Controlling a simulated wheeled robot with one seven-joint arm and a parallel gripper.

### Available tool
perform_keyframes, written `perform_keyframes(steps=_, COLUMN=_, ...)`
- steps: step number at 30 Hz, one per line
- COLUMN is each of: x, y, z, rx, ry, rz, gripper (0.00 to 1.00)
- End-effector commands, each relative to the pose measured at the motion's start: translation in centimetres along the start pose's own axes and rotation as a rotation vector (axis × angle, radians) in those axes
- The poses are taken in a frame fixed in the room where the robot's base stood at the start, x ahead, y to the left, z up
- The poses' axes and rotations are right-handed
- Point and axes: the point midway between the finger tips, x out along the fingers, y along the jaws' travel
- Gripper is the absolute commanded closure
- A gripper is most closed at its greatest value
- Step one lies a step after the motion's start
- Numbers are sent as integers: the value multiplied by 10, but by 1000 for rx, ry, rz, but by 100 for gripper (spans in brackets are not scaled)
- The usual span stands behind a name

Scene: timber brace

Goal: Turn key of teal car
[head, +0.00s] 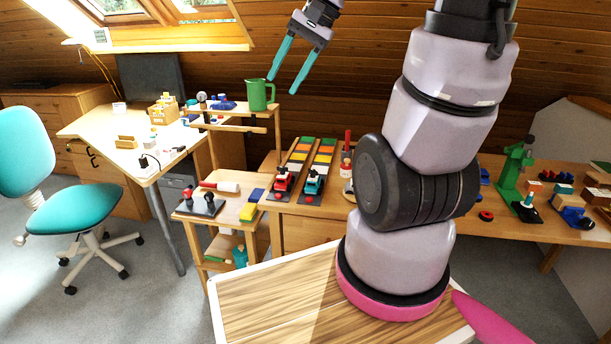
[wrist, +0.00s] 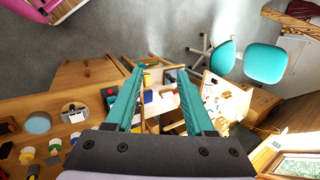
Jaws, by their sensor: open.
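The teal car (head: 314,182) stands on the lower end of the right-hand striped track on the wooden bench in the head view. A red car (head: 283,181) stands to its left on a matching track. The key on the teal car is too small to make out. My gripper (head: 281,86) is open and empty, raised high above the bench, up and to the left of the teal car. Its two teal fingers also show apart in the wrist view (wrist: 160,70). I cannot pick out the teal car in the wrist view.
A green jug (head: 258,95) stands on a raised shelf left of the tracks. A small cart (head: 228,211) holds a yellow block and tools. A green press (head: 514,176) stands at the bench's right. A teal chair (head: 82,207) is at left, with open floor around it.

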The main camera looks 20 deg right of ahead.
Motion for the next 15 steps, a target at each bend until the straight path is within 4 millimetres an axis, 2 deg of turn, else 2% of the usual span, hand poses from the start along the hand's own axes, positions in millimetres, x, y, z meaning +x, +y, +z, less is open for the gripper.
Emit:
perform_keyframes(steps=5, x=24, y=-4, z=-25, rx=130, ry=-118, rz=-45, gripper=46)
perform_keyframes(steps=8, x=43, y=-6, z=-47, rx=234, ry=-204, rz=-94, gripper=46)
perform_keyframes(steps=15, x=92, y=-1, z=-114, rx=515, ry=-396, rz=-272, gripper=46)
